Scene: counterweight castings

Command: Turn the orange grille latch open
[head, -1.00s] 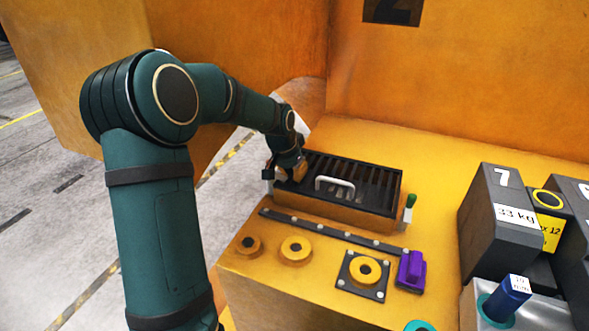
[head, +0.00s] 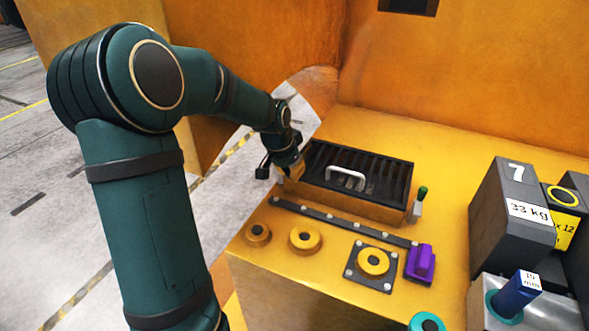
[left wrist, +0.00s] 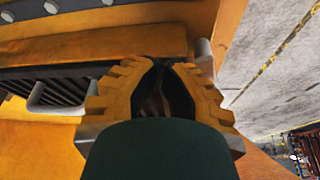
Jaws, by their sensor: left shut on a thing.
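The dark slatted grille (head: 385,188) lies in a raised frame on the orange casting, with a white handle (head: 345,178) on top. The handle also shows at the left of the left wrist view (left wrist: 48,100). My left gripper (head: 296,172) is at the grille's left end, its yellow-orange fingers pointing down. In the left wrist view the fingertips (left wrist: 163,66) are nearly together. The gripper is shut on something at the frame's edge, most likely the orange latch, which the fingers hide. A pale grey post (left wrist: 204,58) stands beside the fingertips. My right gripper is not in view.
A green-topped latch (head: 419,203) stands at the grille's right end. In front are a bolted dark strip (head: 335,219), yellow round knobs (head: 305,239) and a purple block (head: 420,263). Grey weights (head: 503,215) stand at right. An orange wall rises behind the grille.

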